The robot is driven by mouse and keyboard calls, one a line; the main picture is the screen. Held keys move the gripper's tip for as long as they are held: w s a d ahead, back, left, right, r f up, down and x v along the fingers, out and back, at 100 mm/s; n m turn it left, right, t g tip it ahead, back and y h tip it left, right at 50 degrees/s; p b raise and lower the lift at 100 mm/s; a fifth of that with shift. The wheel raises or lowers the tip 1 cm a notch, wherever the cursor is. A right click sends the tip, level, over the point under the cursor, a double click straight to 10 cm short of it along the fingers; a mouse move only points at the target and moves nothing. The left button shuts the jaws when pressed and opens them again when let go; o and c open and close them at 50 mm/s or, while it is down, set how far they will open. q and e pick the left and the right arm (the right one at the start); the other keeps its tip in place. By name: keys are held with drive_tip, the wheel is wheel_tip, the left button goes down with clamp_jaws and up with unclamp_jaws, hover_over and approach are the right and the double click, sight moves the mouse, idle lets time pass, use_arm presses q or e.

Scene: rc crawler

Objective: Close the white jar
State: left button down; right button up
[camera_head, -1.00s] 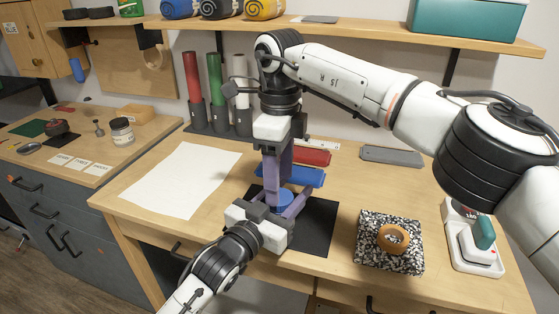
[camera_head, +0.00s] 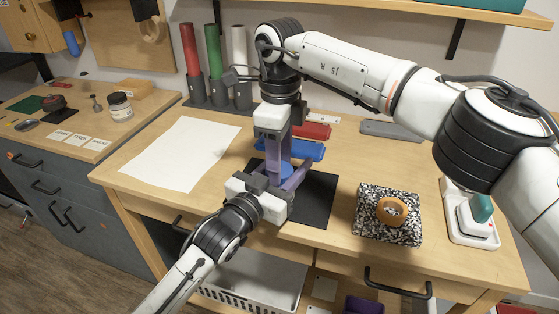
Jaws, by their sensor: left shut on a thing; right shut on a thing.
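My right gripper (camera_head: 277,163) reaches down from above, its purple fingers over the worktable. My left gripper (camera_head: 293,181) comes in from the front left, its purple fingers just below those of the right. A small blue round thing (camera_head: 285,171) shows between the fingers; both grippers look shut around it or on parts stacked there. The fingers hide most of it, and I cannot tell whether a white jar is in there. Another jar (camera_head: 121,107), with a pale label, stands on the left counter, away from both grippers.
A black mat (camera_head: 318,205) lies under the grippers. A blue tray (camera_head: 308,150) and red tray (camera_head: 316,131) lie behind. My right arm spans the upper right.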

drive_tip(key=shift+o, duration=0.2)
drive_tip(key=m, duration=0.5)
drive_tip(key=shift+s, duration=0.1)
drive_tip(key=shift+c, duration=0.2)
drive_tip(key=shift+s+a, duration=0.1)
idle(0.4)
drive_tip(key=o, duration=1.2)
drive_tip(key=shift+r, duration=2.3)
drive_tip(key=shift+c, duration=0.4)
